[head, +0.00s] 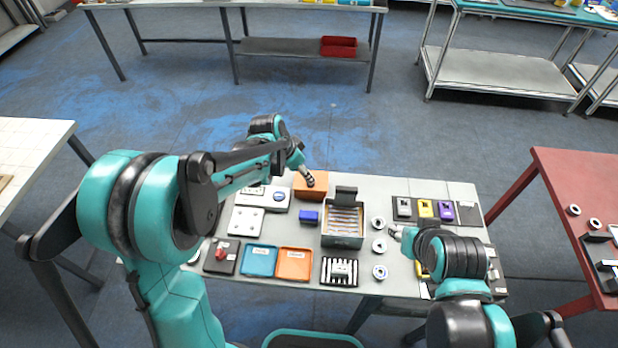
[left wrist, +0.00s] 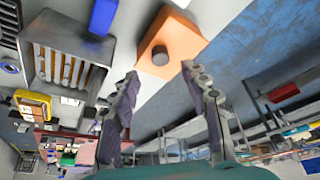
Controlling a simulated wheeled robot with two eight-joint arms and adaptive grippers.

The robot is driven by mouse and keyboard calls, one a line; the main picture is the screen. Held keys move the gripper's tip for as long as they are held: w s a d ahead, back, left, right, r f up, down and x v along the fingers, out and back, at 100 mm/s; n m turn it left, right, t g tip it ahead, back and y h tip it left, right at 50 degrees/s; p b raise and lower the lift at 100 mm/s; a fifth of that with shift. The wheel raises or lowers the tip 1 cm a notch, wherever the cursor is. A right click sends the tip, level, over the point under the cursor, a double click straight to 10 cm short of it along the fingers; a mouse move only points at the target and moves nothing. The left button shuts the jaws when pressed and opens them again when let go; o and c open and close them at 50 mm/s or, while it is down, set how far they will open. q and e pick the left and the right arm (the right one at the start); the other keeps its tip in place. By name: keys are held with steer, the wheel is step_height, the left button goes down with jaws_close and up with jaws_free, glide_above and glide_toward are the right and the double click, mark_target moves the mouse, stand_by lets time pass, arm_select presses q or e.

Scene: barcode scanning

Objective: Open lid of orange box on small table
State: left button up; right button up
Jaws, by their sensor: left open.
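The orange box (head: 318,193) stands near the back edge of the small table (head: 364,183). In the left wrist view the orange box (left wrist: 180,32) shows a dark round knob (left wrist: 160,55) on its lid, and the lid looks closed. My left gripper (head: 309,180) is over the box in the head view, partly covering it. In the left wrist view my left gripper (left wrist: 163,88) is open and empty, with the knob ahead of the gap between its fingers. My right gripper (head: 394,232) is low over the table's right part, close to metal rings; its fingers are too small to read.
A blue block (head: 308,217) lies beside the bin. Blue (head: 259,260) and orange trays (head: 294,264) lie at the front. Several metal rings lie right of the bin.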

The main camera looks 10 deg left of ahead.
arm_select(q)
steer(key=b+x, duration=0.1)
steer(key=x, duration=0.5)
steer(key=shift+w+f, duration=0.1)
steer(key=shift+f, duration=0.2)
steer(key=shift+c, duration=0.3)
jaws_close()
